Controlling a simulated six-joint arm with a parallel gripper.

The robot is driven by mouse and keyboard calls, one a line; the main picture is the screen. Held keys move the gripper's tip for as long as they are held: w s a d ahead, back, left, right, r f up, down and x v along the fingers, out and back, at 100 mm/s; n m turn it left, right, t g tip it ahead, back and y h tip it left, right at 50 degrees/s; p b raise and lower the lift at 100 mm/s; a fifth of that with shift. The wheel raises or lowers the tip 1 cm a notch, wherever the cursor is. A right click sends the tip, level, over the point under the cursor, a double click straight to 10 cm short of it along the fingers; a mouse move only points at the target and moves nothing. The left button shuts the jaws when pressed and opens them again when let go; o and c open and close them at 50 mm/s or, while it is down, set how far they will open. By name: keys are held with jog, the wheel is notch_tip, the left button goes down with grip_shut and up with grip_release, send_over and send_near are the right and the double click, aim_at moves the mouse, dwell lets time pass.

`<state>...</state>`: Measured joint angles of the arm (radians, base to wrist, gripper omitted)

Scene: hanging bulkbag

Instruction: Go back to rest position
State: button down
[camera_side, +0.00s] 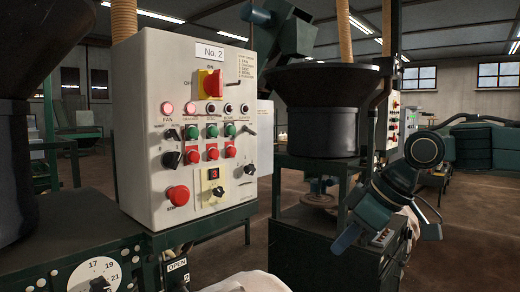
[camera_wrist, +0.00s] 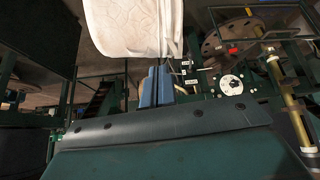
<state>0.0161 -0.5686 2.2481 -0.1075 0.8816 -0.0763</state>
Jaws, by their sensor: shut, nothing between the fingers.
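My gripper (camera_wrist: 157,72) shows in the wrist view as two blue fingers side by side, closed together with nothing held. The white bulkbag (camera_wrist: 135,28) hangs into the top of the wrist view, just beyond the fingertips; I cannot tell whether they touch. In the side view a pale edge of the bag (camera_side: 245,284) shows at the bottom, mostly cut off. My arm is at the right of the side view, bent downward in front of a dark green cabinet.
A control panel (camera_side: 150,120) marked No. 2 stands left of centre. A black hopper (camera_side: 318,115) stands right of it, close to my arm. A round dial (camera_side: 97,277) is at lower left. A green frame (camera_wrist: 290,70) with a yellow cylinder (camera_wrist: 298,125) is at right in the wrist view.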

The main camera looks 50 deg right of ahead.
jog(key=s+d+f+m+g, duration=0.1)
jog(key=s+f, duration=0.5)
jog(key=s, duration=0.1)
jog(key=shift+d+f+m+h, duration=0.3)
jog(key=shift+f+m, duration=0.1)
jog(key=c, duration=2.2)
grip_release()
